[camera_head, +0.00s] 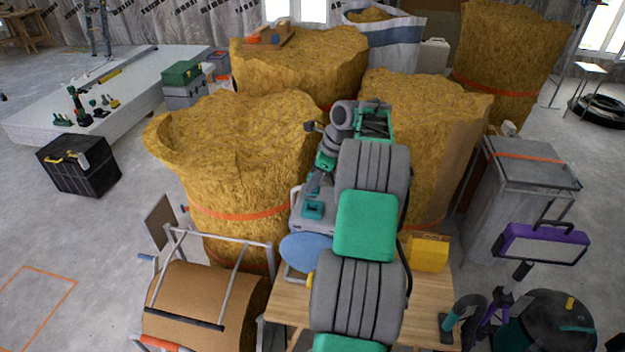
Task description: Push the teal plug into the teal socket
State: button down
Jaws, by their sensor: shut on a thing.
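A teal block with a darker recess, which looks like the teal socket (313,209), sits on a grey panel above the wooden bench. My gripper (314,188) points down just behind this block in the picture, close to it. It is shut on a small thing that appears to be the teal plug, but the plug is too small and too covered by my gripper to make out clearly. I cannot tell whether plug and socket touch. My own arm covers the area to the right.
The wooden bench (288,306) holds a blue disc (306,250) and a yellow box (428,252). A large straw-coloured bale (235,160) stands close behind at left, another (420,140) at right. A brown roll on a frame (205,305) stands at front left.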

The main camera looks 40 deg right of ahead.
aim_at(312, 196)
notch_tip(312, 196, down, 4)
jog(key=shift+r+b, duration=0.25)
jog(key=shift+b, duration=0.9)
jog(key=f+b, duration=0.1)
jog(key=b, duration=0.1)
jog(key=shift+f+b, duration=0.3)
jog(key=shift+f, duration=0.1)
jog(key=shift+r+p, duration=0.15)
jog(key=shift+p, duration=0.25)
jog(key=shift+p, duration=1.85)
jog(key=shift+f, duration=0.65)
jog(key=c, duration=1)
grip_release()
